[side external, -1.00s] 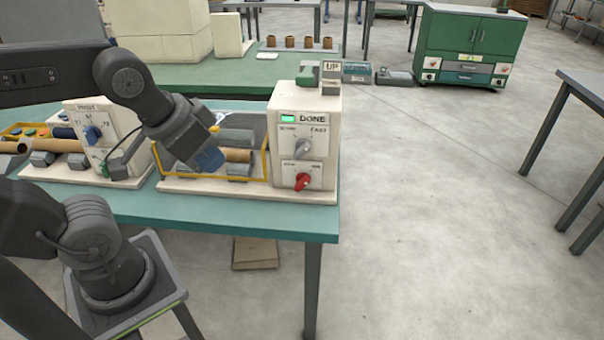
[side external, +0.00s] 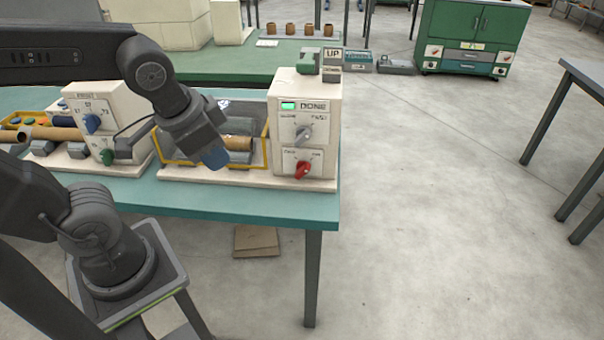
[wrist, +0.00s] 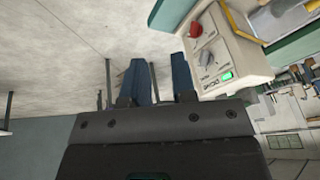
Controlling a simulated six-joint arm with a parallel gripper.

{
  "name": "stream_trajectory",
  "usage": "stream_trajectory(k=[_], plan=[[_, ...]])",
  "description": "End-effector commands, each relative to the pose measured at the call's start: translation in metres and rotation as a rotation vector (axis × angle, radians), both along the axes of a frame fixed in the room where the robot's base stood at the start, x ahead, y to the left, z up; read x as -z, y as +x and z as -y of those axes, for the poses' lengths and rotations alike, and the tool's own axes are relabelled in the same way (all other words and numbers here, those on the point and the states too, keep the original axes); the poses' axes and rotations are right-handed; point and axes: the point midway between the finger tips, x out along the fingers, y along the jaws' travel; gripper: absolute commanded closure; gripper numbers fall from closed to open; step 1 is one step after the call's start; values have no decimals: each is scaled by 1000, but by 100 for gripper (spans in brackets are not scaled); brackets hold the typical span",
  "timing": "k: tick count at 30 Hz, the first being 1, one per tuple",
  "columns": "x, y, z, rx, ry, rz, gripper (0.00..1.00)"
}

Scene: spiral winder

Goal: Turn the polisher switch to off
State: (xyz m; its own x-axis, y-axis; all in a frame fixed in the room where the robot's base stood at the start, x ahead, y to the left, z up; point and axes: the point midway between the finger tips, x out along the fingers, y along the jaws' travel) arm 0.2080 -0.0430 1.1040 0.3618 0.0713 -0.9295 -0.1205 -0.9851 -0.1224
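A cream control box (side external: 304,128) stands at the right end of the near bench, with a green display beside the word DONE. Its upper knob (side external: 303,133) is grey, and its lower switch (side external: 303,170) is red with a tilted pointer; its small labels are hard to read. In the wrist view the box (wrist: 228,50) is at the upper right, with the red switch (wrist: 196,30) and the grey knob (wrist: 208,58). My gripper (side external: 215,158) is left of the box, apart from it. Its two blue fingers (wrist: 160,78) are spread with nothing between them.
A yellow-framed bay (side external: 170,148) with a brown tube (side external: 238,142) lies left of the box, partly behind my gripper. A second machine (side external: 92,105) with blue and green knobs stands farther left. Open floor (side external: 430,220) lies to the right.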

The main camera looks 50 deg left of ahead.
Motion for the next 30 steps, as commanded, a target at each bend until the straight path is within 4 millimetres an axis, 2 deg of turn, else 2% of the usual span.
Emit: stream_trajectory(k=[1,5,11,18,23,30], plan=[[12,3,-2,67,69,-78,70],[40,11,-13,276,282,-285,58],[77,29,-31,619,621,-591,57],[116,65,-41,1036,1044,-932,57],[145,95,-33,1302,1346,-1136,57],[199,133,0,1630,1807,-1372,57]])
